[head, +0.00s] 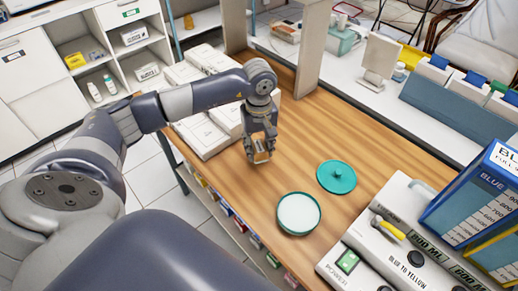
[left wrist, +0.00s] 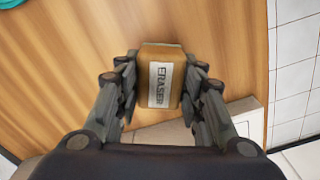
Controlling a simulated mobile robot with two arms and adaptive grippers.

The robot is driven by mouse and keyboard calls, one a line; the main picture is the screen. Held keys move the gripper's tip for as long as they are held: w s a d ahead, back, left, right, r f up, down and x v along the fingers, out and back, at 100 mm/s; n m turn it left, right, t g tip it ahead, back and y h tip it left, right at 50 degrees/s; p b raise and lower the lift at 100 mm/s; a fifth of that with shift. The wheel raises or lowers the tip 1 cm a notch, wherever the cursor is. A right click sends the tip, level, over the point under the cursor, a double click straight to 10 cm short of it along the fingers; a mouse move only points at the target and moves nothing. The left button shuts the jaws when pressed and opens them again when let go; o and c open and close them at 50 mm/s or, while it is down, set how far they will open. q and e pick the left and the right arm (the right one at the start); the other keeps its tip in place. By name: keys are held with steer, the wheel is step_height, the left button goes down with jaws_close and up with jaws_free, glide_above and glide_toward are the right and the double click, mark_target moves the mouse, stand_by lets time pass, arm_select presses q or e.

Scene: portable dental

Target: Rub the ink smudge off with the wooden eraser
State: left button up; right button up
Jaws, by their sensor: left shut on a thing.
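The wooden eraser (left wrist: 160,60), a brown block with a white label reading ERASER, is between the fingers of my left gripper (left wrist: 161,92) in the left wrist view. The gripper is shut on it. In the head view my left gripper (head: 262,153) points down over the wooden table (head: 385,150), near its left edge. The eraser is mostly hidden by the fingers there. I cannot make out the ink smudge in either view. My right gripper is not in view.
A round teal dish with a white inside (head: 299,213) and its teal lid (head: 337,176) lie on the table. White boxes (head: 203,135) lie left of the gripper. A white device (head: 400,240) and a blue box (head: 478,195) stand at the right. Bare wood lies behind the lid.

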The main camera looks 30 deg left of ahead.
arm_select(q)
steer(key=shift+r+p, duration=0.4)
steer(key=shift+r, duration=0.5)
steer(key=shift+a+r+p, duration=0.15)
steer(key=shift+r+p, duration=0.25)
steer(key=shift+r, duration=0.75)
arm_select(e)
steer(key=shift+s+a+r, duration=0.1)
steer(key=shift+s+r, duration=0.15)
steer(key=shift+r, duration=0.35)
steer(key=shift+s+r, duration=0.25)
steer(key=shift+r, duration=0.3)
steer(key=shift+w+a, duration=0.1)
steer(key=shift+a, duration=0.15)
